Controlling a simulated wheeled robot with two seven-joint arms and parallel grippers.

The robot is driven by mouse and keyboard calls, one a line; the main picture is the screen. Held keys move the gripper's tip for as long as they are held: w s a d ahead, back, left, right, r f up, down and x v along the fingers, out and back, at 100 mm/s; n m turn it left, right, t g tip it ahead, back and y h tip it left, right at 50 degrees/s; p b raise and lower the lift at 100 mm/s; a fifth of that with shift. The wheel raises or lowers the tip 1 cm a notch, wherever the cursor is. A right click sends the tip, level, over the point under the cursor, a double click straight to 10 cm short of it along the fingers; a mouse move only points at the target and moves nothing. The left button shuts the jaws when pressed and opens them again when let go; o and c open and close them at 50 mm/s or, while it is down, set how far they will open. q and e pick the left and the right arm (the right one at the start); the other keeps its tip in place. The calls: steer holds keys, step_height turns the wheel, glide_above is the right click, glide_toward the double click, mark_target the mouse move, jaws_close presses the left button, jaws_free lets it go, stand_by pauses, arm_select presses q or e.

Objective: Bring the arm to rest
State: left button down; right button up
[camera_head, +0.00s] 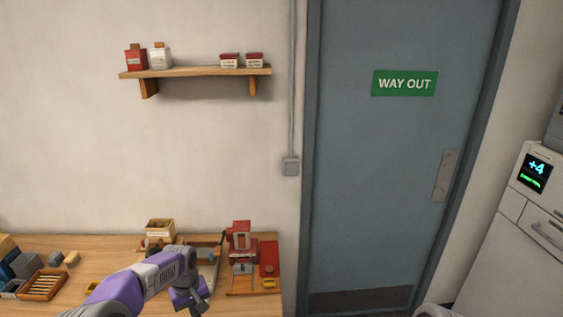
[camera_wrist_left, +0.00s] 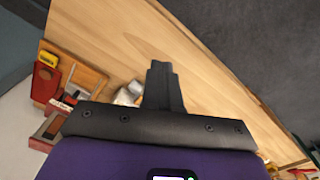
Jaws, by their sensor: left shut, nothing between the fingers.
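My left arm comes in from the bottom left of the head view, purple and grey. Its gripper (camera_head: 197,303) hangs low over the wooden table (camera_head: 118,250), at the bottom edge of the picture. In the left wrist view the dark fingers of the left gripper (camera_wrist_left: 164,85) are together with nothing between them, above the bare wood. My right gripper is not in view.
A red device on a wooden board (camera_head: 240,240) stands right of the gripper. A wooden box (camera_head: 160,228) stands behind the arm; a slatted tray (camera_head: 42,285) and small blocks lie at left. A wall shelf (camera_head: 195,72) and a door (camera_head: 400,180) are behind.

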arm_select(q)
steer(key=d+f+m+h+b, duration=0.1)
steer(key=d+f+b, duration=0.15)
steer(key=f, duration=0.75)
steer(key=s+d+f+m+h+b, duration=0.1)
steer(key=s+d+f+b, duration=0.3)
steer(key=s+f, duration=0.8)
steer(key=s+d+f+m+h+b, duration=0.1)
steer(key=s+d+f+b, duration=0.4)
steer(key=s+d+f, duration=0.3)
steer(key=s+f, duration=0.4)
steer(key=f, duration=0.1)
steer(key=shift+f+m+h, duration=0.3)
steer(key=shift+f+h, duration=0.1)
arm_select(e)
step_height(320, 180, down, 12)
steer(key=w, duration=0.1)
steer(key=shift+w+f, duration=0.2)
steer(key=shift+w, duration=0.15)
